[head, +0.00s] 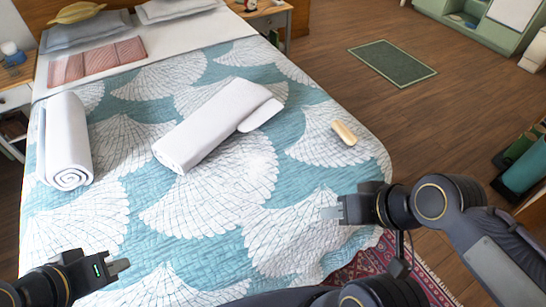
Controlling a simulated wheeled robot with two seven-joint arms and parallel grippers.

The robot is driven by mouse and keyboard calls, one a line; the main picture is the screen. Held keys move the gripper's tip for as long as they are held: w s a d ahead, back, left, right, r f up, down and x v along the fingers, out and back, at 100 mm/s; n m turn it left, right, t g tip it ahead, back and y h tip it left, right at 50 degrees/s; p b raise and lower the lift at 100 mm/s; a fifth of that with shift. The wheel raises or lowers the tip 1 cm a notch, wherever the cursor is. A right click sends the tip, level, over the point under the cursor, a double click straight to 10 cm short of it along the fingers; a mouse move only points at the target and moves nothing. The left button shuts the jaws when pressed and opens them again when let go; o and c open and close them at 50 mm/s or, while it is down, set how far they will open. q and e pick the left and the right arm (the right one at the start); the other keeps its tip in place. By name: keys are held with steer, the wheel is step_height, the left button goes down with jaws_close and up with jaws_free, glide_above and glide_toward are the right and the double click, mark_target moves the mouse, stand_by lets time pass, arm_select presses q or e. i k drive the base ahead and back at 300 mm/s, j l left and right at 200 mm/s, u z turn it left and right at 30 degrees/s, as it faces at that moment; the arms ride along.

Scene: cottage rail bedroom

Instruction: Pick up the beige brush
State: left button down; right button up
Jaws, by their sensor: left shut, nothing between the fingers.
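The beige brush (344,132) lies on the patterned bedspread near the bed's right edge. It is a small, pale, rounded block lying tilted in the picture. My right gripper (329,211) is over the bed's lower right part, below the brush in the picture and apart from it. I cannot tell how far its fingers are spread, and I see nothing held in it. My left gripper (122,264) is at the lower left, over the front of the bed, shut and empty, far from the brush.
The teal and white bedspread (200,225) carries a white roll (66,135) and a folded white cloth (215,120). Pillows lie at the head end. A green mat (392,63) lies on the clear wooden floor to the right. A nightstand (268,18) stands behind.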

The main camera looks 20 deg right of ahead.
mark_target(342, 131)
steer(key=u, duration=0.35)
steer(key=l+u, duration=0.5)
steer(key=k+l+u, duration=0.15)
steer(key=l+u, duration=0.3)
steer(key=k+l, duration=0.1)
steer(key=l, duration=0.3)
steer(key=k+l+u, duration=0.1)
steer(key=l, duration=0.25)
steer(key=k+l, duration=0.2)
steer(key=l, duration=0.15)
steer(key=k+l+u, duration=0.1)
steer(key=l, duration=0.3)
steer(key=k+l, duration=0.15)
steer(key=l, duration=0.2)
